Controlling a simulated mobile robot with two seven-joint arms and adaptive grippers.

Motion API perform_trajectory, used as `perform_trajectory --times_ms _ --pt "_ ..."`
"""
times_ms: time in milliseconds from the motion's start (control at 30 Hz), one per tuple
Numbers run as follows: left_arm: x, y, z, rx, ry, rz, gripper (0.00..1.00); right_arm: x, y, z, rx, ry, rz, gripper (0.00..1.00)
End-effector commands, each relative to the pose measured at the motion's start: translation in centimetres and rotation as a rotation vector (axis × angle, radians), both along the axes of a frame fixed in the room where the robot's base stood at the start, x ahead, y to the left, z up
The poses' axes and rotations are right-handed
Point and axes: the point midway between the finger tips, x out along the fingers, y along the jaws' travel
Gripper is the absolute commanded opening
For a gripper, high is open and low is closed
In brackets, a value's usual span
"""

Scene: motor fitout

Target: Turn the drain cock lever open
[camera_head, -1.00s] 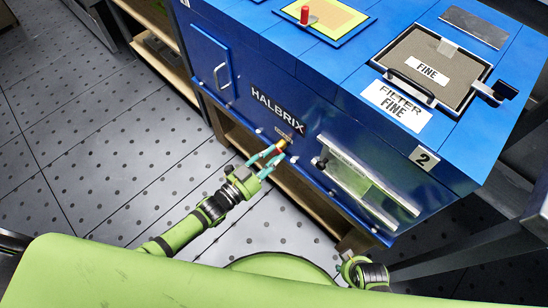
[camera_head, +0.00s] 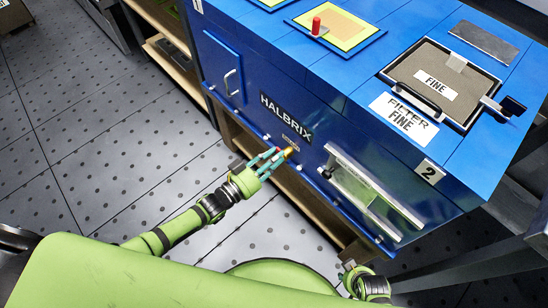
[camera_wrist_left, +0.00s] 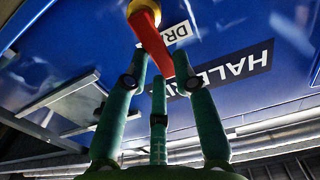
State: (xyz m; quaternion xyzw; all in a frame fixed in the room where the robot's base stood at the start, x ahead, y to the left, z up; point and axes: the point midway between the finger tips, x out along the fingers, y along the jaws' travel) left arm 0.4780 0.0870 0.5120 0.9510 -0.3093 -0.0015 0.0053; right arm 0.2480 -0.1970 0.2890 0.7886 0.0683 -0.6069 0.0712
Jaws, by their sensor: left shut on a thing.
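The drain cock sits low on the front of the blue machine, with a brass body (camera_head: 289,151) and a red lever (camera_wrist_left: 152,42). In the left wrist view the lever runs from the brass body (camera_wrist_left: 137,6) down between my fingers, at a slant. My left gripper (camera_head: 275,157) is shut on the lever; in the left wrist view its fingers (camera_wrist_left: 162,68) stand on both sides of it, with a third finger below. The fingers partly hide the lever in the head view.
The blue machine (camera_head: 310,90) carries a HALBRIX label (camera_head: 286,116) above the cock. A wooden shelf (camera_head: 235,128) runs beneath the machine. The grey floor (camera_head: 110,150) at left is open.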

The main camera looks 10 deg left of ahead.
Motion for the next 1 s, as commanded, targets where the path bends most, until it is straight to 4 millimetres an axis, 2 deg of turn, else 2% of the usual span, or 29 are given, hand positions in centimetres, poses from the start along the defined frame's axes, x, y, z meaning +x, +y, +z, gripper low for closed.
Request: perform_trajectory --times_ms 367,400,433,767,867,1000 --pt "0.1 0.0 0.1 -0.006 0.003 0.002 0.0 0.1 0.0 0.0 0.0 -0.002 0.0 0.4" --pt "0.1 0.0 0.1 -0.006 0.003 0.002 0.43 0.1 0.0 0.0 0.0 -0.002 0.0 0.4" --pt "0.1 0.0 0.1 -0.006 0.003 0.002 0.52 0.1 0.0 0.0 0.0 -0.002 0.0 0.4" --pt "0.0 0.1 0.0 -0.004 0.003 0.001 0.52 0.6 0.1 0.2 0.002 -0.01 0.001 0.4" --pt "-0.6 0.5 -0.1 -0.003 0.005 0.001 0.52 0.5 0.1 0.2 0.001 -0.009 0.001 0.4" --pt "-2.5 1.8 -0.1 -0.002 0.006 0.0 0.52 0.3 0.1 0.1 0.001 -0.006 0.0 0.4"
